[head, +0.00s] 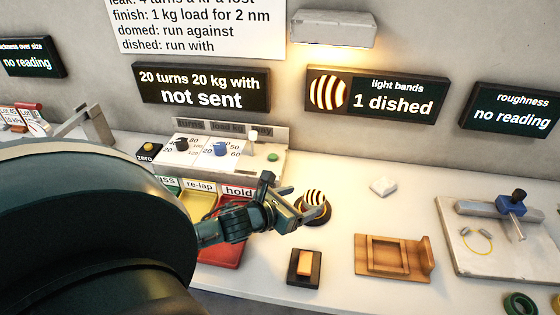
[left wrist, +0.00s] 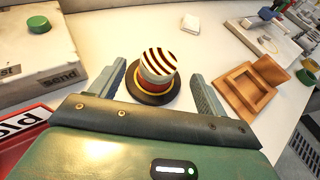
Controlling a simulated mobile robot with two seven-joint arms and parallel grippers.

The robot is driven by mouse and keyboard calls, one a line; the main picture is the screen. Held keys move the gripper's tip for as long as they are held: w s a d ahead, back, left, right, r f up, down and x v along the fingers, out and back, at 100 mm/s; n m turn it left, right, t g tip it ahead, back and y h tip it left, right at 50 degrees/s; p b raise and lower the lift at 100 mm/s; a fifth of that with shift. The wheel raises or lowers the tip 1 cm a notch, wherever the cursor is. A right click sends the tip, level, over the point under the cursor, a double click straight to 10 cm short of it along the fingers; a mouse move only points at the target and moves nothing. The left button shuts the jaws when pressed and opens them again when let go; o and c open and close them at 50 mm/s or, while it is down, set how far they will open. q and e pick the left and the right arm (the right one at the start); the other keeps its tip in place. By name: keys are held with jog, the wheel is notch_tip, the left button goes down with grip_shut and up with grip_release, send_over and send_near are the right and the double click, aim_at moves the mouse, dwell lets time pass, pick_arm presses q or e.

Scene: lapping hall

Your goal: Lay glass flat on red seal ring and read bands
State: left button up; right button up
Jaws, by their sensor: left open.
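The glass flat (left wrist: 160,61) is a round disc with dark curved bands across its face. It sits on top of the red seal ring (left wrist: 155,82), which stands on a round black base with a yellow rim. In the head view the banded glass (head: 314,197) is just beyond my left gripper (head: 292,197). In the left wrist view the gripper's fingers are apart, one on each side of the glass, with visible gaps. The light bands display (head: 377,95) shows a striped disc and "1 dished". My right gripper is not in view.
A dark pad with a wooden block (head: 304,265) and a wooden cradle (head: 395,256) are on the bench nearby. A white block (head: 383,186) lies behind. Red and yellow trays are partly hidden by my arm. A gauge plate (head: 490,250) stands right.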

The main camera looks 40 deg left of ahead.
pick_arm(q)
jog(key=v, duration=0.8)
dwell(0.4)
jog(key=shift+s, duration=0.15)
